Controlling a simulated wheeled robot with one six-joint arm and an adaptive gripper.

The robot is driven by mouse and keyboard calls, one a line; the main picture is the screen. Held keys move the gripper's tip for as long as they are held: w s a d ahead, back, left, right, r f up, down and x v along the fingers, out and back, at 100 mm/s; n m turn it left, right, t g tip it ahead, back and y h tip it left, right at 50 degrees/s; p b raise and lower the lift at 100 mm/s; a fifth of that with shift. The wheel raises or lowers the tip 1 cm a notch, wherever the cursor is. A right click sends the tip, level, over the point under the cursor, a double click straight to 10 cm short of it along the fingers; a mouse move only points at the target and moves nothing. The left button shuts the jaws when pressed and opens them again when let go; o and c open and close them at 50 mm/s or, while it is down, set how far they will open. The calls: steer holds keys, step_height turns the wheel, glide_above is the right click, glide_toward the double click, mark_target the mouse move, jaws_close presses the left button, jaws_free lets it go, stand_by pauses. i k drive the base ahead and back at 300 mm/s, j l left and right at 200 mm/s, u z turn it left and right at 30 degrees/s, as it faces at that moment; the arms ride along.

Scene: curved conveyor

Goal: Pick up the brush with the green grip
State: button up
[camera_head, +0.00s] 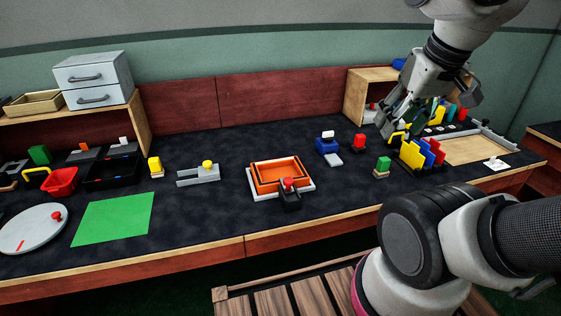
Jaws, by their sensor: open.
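A small block-like piece with a green top (383,163) and a pale base stands on the dark tabletop, right of centre; it looks like the brush with the green grip. My gripper (402,122) is open, high and to the right of it, in front of the small wooden shelf. It is apart from the green-topped piece, and nothing shows between its fingers. The fingers partly cover things behind them, including something green that I cannot make out.
Similar small pieces with a red top (359,141) and a yellow top (155,164) stand on the table (215,215). Upright coloured plates (411,155) stand close right of the green-topped piece. An orange tray (264,184) lies left of it. Bare tabletop separates them.

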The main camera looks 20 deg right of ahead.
mark_target(381, 171)
steer(key=l, duration=0.6)
steer(key=i+l, duration=0.15)
steer(key=l, duration=1.1)
steer(key=i, duration=0.05)
